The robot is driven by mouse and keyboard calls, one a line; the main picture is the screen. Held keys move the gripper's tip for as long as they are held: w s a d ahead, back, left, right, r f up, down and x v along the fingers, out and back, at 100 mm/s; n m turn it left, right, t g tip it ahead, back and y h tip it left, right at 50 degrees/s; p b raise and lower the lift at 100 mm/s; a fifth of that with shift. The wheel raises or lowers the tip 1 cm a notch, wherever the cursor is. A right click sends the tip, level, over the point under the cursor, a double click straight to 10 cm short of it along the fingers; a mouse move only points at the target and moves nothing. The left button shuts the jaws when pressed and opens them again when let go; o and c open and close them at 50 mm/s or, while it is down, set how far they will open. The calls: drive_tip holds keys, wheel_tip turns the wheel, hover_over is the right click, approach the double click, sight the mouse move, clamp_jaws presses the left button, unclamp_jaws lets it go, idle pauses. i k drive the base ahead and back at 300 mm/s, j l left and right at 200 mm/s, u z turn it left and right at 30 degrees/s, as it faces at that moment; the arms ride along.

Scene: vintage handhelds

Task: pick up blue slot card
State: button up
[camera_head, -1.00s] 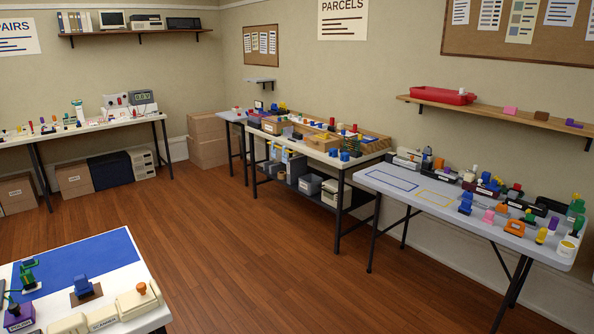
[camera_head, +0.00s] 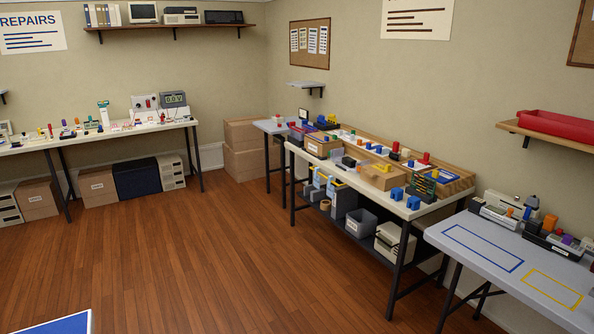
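No blue slot card can be picked out with certainty at this distance. Small blue pieces stand on the middle workbench: one blue piece (camera_head: 397,194) and another blue piece (camera_head: 413,203) near its front right end. More small blue items lie farther back on the same workbench (camera_head: 345,181), among several coloured parts too small to name. My gripper is not in view.
A grey folding table (camera_head: 470,247) with blue and yellow outlines stands at the right. A long bench (camera_head: 30,146) with tools runs along the back left wall. Cardboard boxes (camera_head: 243,163) fill the corner. The wooden floor (camera_head: 190,260) is open in the middle.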

sight(321, 120)
drive_tip(key=i+j+u, duration=0.15)
drive_tip(key=i+u, duration=0.25)
drive_tip(key=i, duration=0.5)
drive_tip(key=i+l+u, duration=0.1)
drive_tip(key=i+u, duration=0.3)
drive_tip(key=i, duration=0.5)
drive_tip(key=i+z, duration=0.25)
drive_tip(key=i, duration=0.7)
drive_tip(key=i+z, duration=0.25)
drive_tip(key=i, duration=0.7)
drive_tip(key=i+z, duration=0.1)
drive_tip(key=i, duration=0.45)
drive_tip(key=i+j, duration=0.15)
drive_tip(key=i, duration=0.4)
drive_tip(key=i+j+z, duration=0.15)
drive_tip(key=i, duration=0.4)
drive_tip(key=i+z, duration=0.45)
drive_tip(key=i, duration=0.3)
drive_tip(key=i+j+z, duration=0.15)
drive_tip(key=i+z, duration=0.3)
drive_tip(key=i, duration=0.3)
